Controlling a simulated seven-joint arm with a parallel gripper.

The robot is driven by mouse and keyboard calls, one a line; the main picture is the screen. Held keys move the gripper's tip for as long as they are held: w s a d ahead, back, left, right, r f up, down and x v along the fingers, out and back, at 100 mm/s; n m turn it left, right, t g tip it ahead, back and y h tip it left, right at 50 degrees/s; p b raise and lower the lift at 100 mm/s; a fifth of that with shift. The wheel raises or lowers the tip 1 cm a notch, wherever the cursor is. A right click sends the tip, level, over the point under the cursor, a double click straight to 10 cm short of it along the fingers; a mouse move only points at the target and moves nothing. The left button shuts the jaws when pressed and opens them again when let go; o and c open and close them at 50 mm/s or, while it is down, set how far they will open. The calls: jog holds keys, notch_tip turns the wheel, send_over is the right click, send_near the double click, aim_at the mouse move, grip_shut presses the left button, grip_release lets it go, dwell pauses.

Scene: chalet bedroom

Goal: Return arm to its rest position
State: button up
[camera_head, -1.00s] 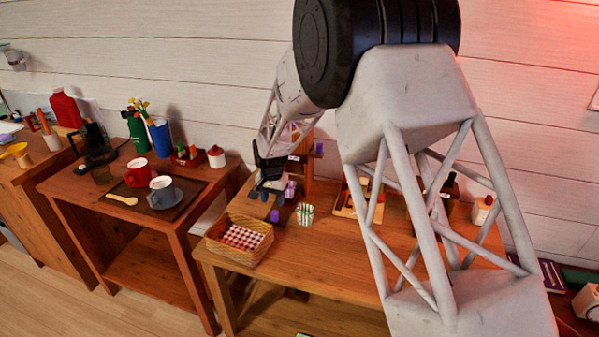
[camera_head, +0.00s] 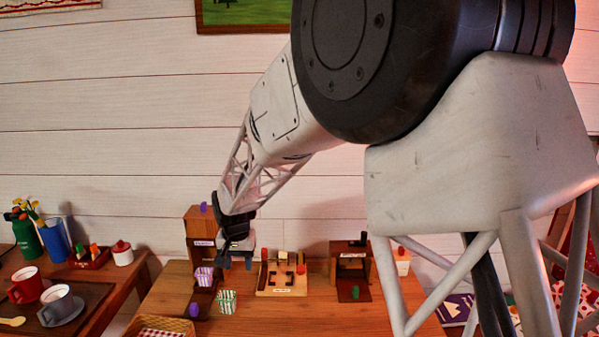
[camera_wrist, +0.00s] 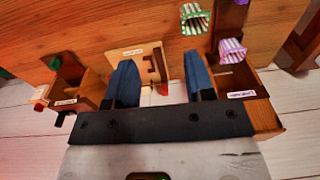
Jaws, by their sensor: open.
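My gripper (camera_head: 236,262) hangs above the back of the wooden table (camera_head: 290,318) in the head view, at the end of my arm. In the wrist view my gripper (camera_wrist: 160,85) shows two blue fingers spread wide apart, with nothing between them touching either finger. Beyond the fingers lies a light wooden board (camera_wrist: 146,60) with a label and a small red piece. The gripper is clear of the table and holds nothing.
Purple-striped cup (camera_head: 204,276) and green-striped cup (camera_head: 227,301) stand near the gripper. Brown boxes stand left (camera_head: 199,228) and right (camera_head: 352,262) of the board (camera_head: 283,276). A wicker basket (camera_head: 180,325) is at the front.

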jog(key=s+d+r+t, duration=0.1)
jog(key=s+d+r, duration=0.55)
jog(key=d, duration=0.45)
jog(key=s+d+r, duration=0.5)
jog(key=s+d, duration=0.3)
jog(key=d, duration=0.3)
jog(key=s+d, duration=0.6)
jog(key=s, duration=0.5)
jog(key=s+d+t, duration=0.1)
jog(key=s+d, duration=0.6)
jog(key=s, duration=0.5)
jog(key=shift+d+r, duration=0.15)
jog(key=shift+r, duration=0.15)
